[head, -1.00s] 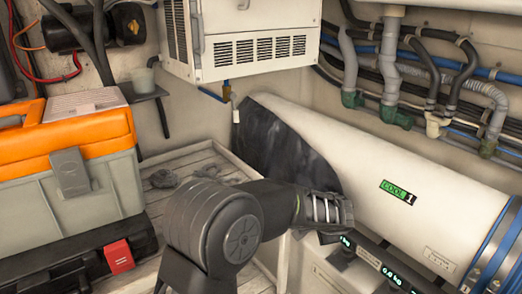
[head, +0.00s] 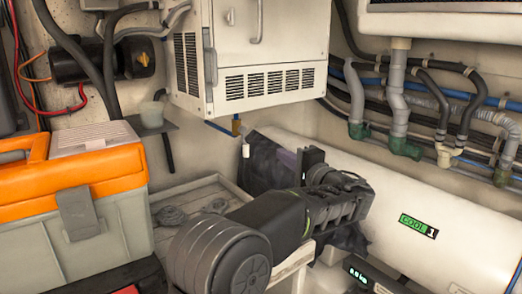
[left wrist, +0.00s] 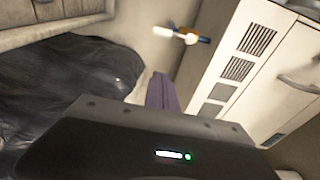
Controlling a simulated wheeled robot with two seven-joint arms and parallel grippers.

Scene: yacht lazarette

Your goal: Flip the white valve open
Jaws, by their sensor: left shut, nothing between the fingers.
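The valve has a small white handle (head: 246,151) that hangs down beside a brass body (head: 236,125) on a blue pipe, under the white cabinet. In the left wrist view the white handle (left wrist: 163,32) and the brass body (left wrist: 190,38) show at the top, clear of my finger. My left gripper (head: 290,158) is shut and empty, to the right of the handle in the head view and apart from it. Its purple-grey finger also shows in the left wrist view (left wrist: 160,92). My right gripper is not in view.
The white vented cabinet (head: 262,50) hangs above the valve. A white cylinder marked COOL 1 (head: 385,200), with dark cloth (head: 268,165) on its end, lies below. An orange-and-grey toolbox (head: 75,185) stands at left. Hoses and pipes (head: 400,100) run along the right wall.

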